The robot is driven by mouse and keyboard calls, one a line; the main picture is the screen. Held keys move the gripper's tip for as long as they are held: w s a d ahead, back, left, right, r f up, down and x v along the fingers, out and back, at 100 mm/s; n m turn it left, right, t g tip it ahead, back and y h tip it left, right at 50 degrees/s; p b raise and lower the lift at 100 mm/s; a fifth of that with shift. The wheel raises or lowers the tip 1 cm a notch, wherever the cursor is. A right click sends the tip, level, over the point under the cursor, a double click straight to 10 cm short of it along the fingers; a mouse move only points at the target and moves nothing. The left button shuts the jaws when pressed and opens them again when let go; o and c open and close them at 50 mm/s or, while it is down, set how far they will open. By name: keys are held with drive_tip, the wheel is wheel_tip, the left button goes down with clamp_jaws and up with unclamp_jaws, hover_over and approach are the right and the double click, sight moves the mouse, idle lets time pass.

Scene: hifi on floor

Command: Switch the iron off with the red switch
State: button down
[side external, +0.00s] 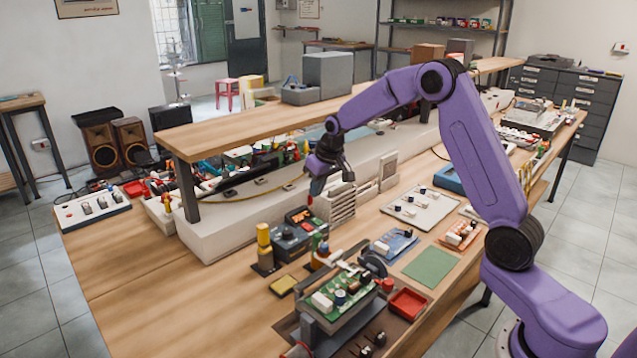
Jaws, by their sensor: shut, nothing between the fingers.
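My gripper (316,188) is shut and empty, pointing down above the bench. It hangs over the back of a dark grey box with knobs (290,243), which looks like the soldering station. An iron with a yellow handle (263,238) stands upright in a dark holder just left of the box. A small red spot shows just under my fingertips; I cannot tell if it is the red switch or if the fingers touch it. The switch's position is too small to read.
A circuit board in a holder (342,293), a red tray (407,304) and a green mat (431,267) lie in front. A white slotted rack (336,207) stands close right of my gripper. A raised wooden shelf (235,128) runs behind. The bench's left front is clear.

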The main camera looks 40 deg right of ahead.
sight(305, 224)
drive_tip(key=shift+v, duration=0.9)
drive_tip(key=shift+w, duration=0.15)
drive_tip(key=shift+w+d+r, duration=0.1)
drive_tip(key=shift+w+r, duration=0.05)
drive_tip(key=shift+w, duration=0.25)
drive_tip(key=x, duration=0.9)
drive_tip(key=s+x, duration=0.1)
drive_tip(key=x, duration=0.4)
